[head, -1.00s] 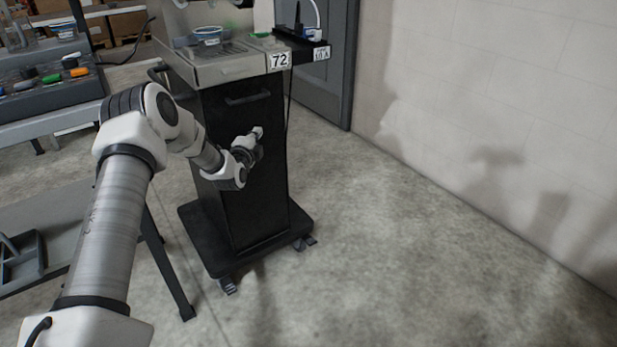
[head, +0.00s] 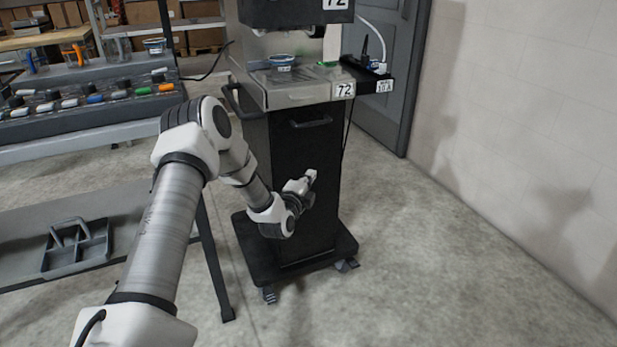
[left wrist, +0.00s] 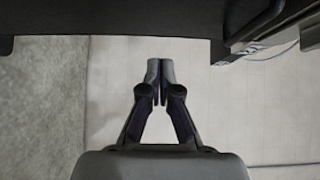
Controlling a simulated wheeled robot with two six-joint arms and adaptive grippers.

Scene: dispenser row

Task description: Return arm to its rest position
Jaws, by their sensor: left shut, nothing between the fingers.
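My left arm comes in from the lower left of the head view and bends at its elbow toward the dispenser cart. My left gripper (head: 311,175) is small there, in front of the cart's black body. In the left wrist view my left gripper (left wrist: 160,80) is shut, its two fingertips together with nothing between them. It shows against bare floor or wall, apart from the dark edges above it. My right gripper is in neither view.
A shelf rack with coloured-knob bins (head: 90,105) and a grey caddy (head: 75,247) are at left. Floor on the right is clear up to the wall (head: 530,130).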

